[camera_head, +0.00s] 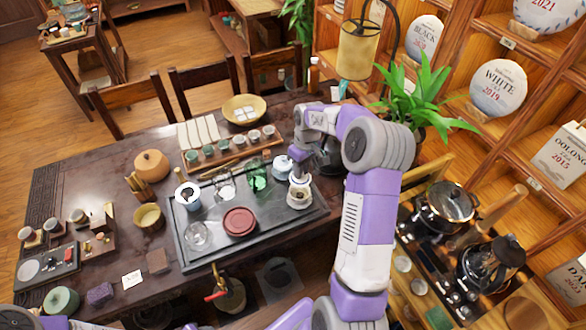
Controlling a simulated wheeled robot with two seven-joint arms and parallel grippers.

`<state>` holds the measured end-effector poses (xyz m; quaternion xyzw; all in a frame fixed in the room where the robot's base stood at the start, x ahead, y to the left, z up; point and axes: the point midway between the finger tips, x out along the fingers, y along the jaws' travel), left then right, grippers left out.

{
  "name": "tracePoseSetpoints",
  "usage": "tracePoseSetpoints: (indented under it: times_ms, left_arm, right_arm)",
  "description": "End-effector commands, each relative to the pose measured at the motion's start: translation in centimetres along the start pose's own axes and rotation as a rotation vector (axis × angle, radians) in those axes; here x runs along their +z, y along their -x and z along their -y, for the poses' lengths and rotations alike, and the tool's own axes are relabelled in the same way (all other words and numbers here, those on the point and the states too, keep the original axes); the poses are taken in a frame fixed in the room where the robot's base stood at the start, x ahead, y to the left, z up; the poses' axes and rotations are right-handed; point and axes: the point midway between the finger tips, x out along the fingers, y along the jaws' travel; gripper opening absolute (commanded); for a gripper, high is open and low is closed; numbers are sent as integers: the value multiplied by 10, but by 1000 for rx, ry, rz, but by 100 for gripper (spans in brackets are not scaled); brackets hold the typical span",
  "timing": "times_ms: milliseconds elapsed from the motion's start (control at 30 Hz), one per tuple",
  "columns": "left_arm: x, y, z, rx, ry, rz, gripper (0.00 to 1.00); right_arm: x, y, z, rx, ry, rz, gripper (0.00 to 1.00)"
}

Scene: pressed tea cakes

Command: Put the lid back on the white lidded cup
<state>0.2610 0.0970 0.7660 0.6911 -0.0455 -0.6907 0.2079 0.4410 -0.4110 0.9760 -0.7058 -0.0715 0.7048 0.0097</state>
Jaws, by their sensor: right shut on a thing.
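My right gripper (299,172) comes in from the right over the right part of the dark tea tray (262,234). It is shut on a small pale thing, apparently the lid, mostly hidden by the fingers. The white cup (299,197) stands on the tray directly below the gripper. At this size I cannot tell whether the lid touches its rim. A small white and blue vessel (282,165) stands just left of the gripper. My left gripper is out of the picture.
A potted plant (428,100) is close behind my right arm.

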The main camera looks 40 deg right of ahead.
Motion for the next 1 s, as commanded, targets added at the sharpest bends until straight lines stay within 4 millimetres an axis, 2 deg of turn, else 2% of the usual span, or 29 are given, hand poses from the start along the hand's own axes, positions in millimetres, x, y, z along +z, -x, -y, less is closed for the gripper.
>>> tracePoseSetpoints:
  times_ms: [700,1000]
  left_arm:
    - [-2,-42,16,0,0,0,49]
    - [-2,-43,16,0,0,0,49]
  right_arm:
    - [0,-59,-6,-1,1,1,0]
    - [0,-63,-6,0,1,0,0]
